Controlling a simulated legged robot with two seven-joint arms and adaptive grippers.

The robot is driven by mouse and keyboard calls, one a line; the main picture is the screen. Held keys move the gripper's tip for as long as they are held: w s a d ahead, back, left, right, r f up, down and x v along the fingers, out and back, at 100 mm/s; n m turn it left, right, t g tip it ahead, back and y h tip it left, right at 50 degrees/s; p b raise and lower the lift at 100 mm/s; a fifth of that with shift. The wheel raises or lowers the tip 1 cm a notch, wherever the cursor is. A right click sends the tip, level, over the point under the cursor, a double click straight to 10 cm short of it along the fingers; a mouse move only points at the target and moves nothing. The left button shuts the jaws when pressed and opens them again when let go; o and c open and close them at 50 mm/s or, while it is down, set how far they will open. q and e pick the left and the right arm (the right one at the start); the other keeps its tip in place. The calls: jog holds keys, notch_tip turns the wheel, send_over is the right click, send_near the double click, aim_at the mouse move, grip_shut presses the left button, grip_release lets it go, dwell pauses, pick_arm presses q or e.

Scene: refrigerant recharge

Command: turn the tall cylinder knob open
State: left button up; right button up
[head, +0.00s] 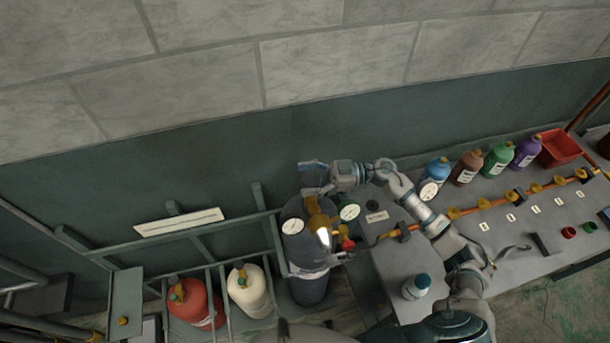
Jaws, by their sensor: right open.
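The tall dark grey cylinder (308,285) stands upright in the middle, with a brass valve (318,217) on its top. My right gripper (314,178) is over the top of the cylinder, just above the brass valve. Its jaws are open, and I see nothing held in them. The gripper covers the upper end of the valve, so I cannot make out the knob clearly or tell whether the fingers touch it. A red fitting (347,244) sits at the valve's lower right. My left gripper is not in view.
A white gauge (292,226) and a green-rimmed gauge (349,211) flank the valve closely. Red (193,308) and cream (247,292) cylinders stand in a rack at left. The grey bench (385,273) at right carries bottles, a red bin (559,148) and an orange pipe (483,206).

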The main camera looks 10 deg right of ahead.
jog(key=shift+a, duration=0.6)
jog(key=c, duration=1)
jog(key=shift+c, duration=0.3)
jog(key=shift+a+r, duration=0.1)
jog(key=shift+c, duration=0.2)
